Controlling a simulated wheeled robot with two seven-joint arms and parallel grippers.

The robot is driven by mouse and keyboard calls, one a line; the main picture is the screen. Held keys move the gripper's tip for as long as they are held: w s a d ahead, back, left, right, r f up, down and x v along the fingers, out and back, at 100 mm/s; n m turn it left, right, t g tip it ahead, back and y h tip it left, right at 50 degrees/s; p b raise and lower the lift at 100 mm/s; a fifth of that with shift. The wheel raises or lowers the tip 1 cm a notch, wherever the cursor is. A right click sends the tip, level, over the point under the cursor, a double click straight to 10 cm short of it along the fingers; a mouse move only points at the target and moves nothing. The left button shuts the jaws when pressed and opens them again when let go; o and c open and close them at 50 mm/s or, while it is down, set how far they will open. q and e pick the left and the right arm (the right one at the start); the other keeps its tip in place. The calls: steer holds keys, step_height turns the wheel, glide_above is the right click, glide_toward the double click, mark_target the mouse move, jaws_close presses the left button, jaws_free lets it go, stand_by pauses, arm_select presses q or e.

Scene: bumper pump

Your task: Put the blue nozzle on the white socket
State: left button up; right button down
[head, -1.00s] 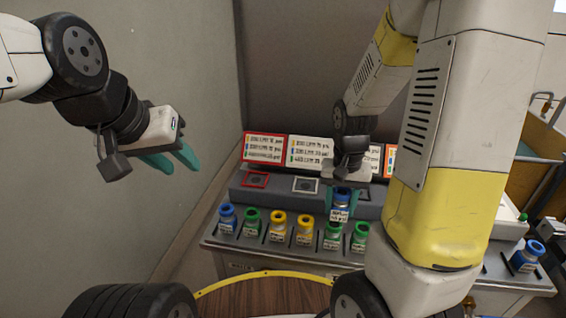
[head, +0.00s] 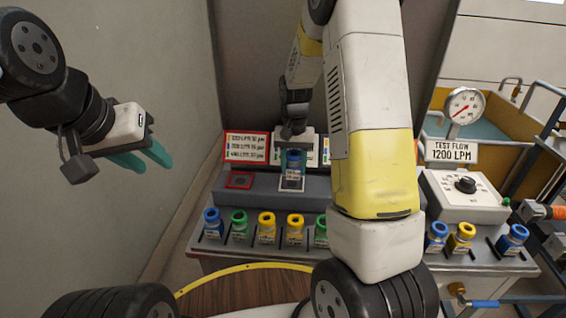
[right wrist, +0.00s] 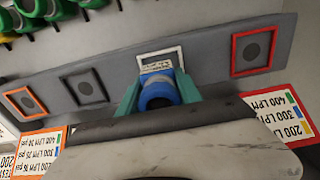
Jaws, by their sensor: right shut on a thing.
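A blue nozzle (head: 293,160) with a white label is in my right gripper (head: 292,166), held upright at the white-framed socket (head: 291,186) on the grey raised ledge. In the right wrist view the teal fingers grip the blue nozzle (right wrist: 158,93) on both sides. The white socket (right wrist: 161,57) shows just beyond it, partly covered by it. I cannot tell whether the nozzle touches the socket. My left gripper (head: 143,161) is open and empty, in the air at the left, away from the bench.
A red socket (head: 240,180) lies left of the white one. The right wrist view also shows a black socket (right wrist: 85,87) and an orange socket (right wrist: 24,102). Several nozzles stand along the front row, including a yellow one (head: 266,227). A gauge (head: 465,106) stands at right.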

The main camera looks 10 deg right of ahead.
mark_target(292, 174)
steer(key=shift+w+a, duration=0.1)
steer(key=shift+w, duration=0.3)
steer(key=shift+f, duration=1.8)
steer(key=shift+f, duration=0.1)
steer(key=c, duration=0.8)
jaws_free()
